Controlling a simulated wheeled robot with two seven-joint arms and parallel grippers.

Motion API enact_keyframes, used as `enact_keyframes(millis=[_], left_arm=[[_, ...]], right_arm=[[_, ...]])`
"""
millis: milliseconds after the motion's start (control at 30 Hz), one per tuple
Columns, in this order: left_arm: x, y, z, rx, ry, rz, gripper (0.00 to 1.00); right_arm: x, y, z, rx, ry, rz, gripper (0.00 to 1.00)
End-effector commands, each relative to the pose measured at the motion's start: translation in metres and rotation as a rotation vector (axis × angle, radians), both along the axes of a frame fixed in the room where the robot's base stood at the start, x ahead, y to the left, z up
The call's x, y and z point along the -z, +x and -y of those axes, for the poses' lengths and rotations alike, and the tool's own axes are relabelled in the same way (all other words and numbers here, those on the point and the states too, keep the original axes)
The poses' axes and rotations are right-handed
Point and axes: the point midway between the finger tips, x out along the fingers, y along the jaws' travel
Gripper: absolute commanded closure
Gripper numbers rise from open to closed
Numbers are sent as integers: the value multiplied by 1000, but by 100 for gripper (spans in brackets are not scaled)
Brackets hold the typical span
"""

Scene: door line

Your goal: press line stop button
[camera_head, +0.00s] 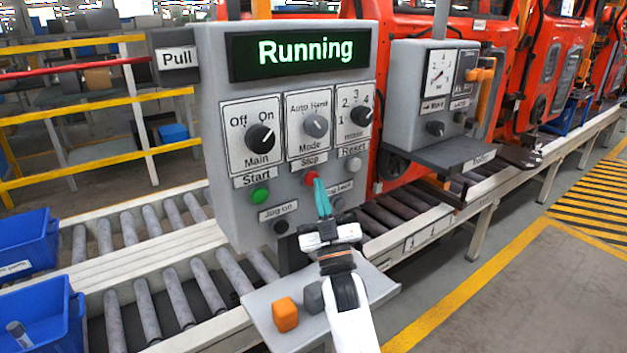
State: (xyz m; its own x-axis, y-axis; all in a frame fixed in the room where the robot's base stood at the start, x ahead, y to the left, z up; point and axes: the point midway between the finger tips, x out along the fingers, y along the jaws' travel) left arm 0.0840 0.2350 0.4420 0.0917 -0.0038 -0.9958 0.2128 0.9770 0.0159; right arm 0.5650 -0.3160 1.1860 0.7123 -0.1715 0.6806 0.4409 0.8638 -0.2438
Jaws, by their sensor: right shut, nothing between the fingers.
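A grey control box stands in front of me with a display (305,52) that reads "Running" in green. The red stop button (311,179) sits under the label "Stop". The green start button (259,195) is to its left and a grey reset button (354,164) to its right. My right gripper (319,184) is shut and empty, its teal fingertips pointing up at the panel. The tips are at the lower right edge of the red button and cover a little of it. I cannot tell whether they touch it. My left gripper is not in view.
A shelf (258,315) below the box holds an orange cube (285,313) and a grey block (313,297). Roller conveyors run behind, with blue bins (40,318) at left. Open floor (520,300) lies at right.

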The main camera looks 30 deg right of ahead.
Motion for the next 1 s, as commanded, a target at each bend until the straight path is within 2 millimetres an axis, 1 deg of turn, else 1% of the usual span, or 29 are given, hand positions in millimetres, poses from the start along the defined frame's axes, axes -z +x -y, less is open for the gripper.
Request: enact_keyframes(millis=[1000], left_arm=[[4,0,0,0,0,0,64]], right_arm=[[0,12,-1,0,0,0,100]])
